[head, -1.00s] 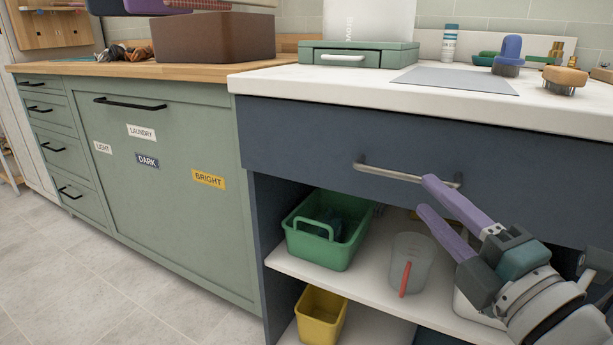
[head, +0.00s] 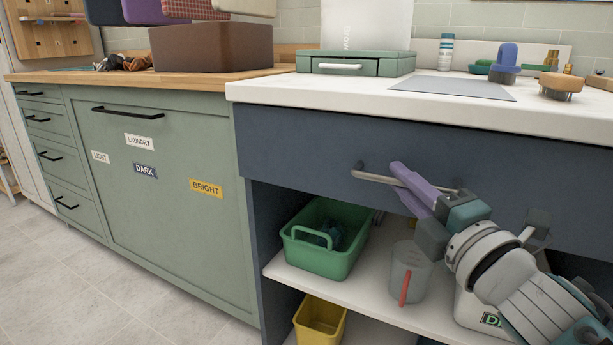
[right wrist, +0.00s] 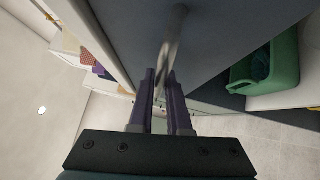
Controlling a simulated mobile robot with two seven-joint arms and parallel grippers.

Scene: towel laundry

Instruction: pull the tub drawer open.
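The wide dark blue drawer (head: 300,146) under the white counter has its front flush with the cabinet. Its silver bar handle (head: 372,177) runs across the front and also shows in the right wrist view (right wrist: 175,42). My right gripper (head: 400,178) is at the handle, with one purple finger above the bar and one below it. In the right wrist view the two fingers (right wrist: 161,78) are close together with the bar between them, shut on it. The fingers hide part of the handle. My left gripper is not in view.
Below the drawer, an open shelf (head: 292,268) holds a green caddy (head: 318,262) and a clear jug (head: 404,272) close under my right arm. A yellow bin (head: 320,320) stands lower. The floor (head: 110,290) in front of the green cabinet is clear.

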